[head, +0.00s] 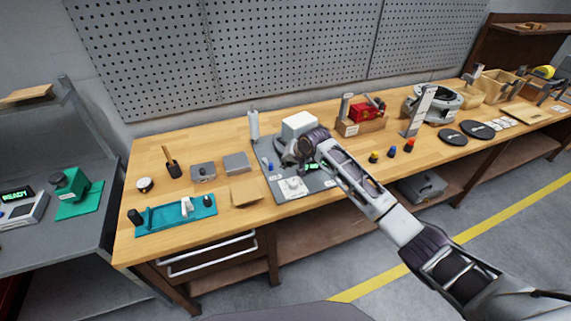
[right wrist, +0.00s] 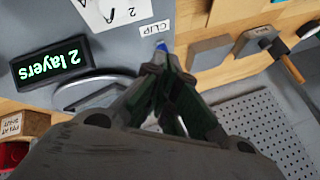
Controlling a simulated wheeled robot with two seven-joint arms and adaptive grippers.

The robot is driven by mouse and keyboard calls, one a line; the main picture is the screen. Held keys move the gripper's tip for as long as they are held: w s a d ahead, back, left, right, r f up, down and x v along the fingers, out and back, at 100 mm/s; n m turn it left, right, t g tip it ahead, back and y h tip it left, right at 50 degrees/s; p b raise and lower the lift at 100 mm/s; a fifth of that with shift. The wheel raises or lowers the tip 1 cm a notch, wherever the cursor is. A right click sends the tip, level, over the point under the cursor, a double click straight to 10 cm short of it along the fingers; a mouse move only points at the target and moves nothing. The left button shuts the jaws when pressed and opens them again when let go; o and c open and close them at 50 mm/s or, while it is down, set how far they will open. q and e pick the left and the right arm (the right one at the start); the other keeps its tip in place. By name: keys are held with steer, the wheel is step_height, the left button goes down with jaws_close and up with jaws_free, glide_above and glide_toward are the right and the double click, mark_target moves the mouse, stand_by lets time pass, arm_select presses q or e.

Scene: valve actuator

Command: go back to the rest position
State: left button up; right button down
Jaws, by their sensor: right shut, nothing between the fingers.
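My right arm reaches in from the lower right of the head view over the grey mat (head: 275,186) on the wooden bench. My right gripper (head: 288,158) is above the mat, beside a white box (head: 298,124), its fingers partly hidden by the wrist. In the right wrist view the gripper (right wrist: 160,66) has its fingertips together with nothing held. A small blue item (right wrist: 163,46) shows just beyond the tips, near a "CLIP" label (right wrist: 156,28). I cannot tell whether they touch it. My left gripper is not in view.
A display reading "2 layers" (right wrist: 50,61) stands on the mat. A teal tray (head: 175,216), grey boxes (head: 236,162) and a wooden block (head: 245,194) lie to the left. A red item (head: 367,110) and several coloured knobs (head: 391,152) are to the right. A pegboard (head: 230,50) stands behind.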

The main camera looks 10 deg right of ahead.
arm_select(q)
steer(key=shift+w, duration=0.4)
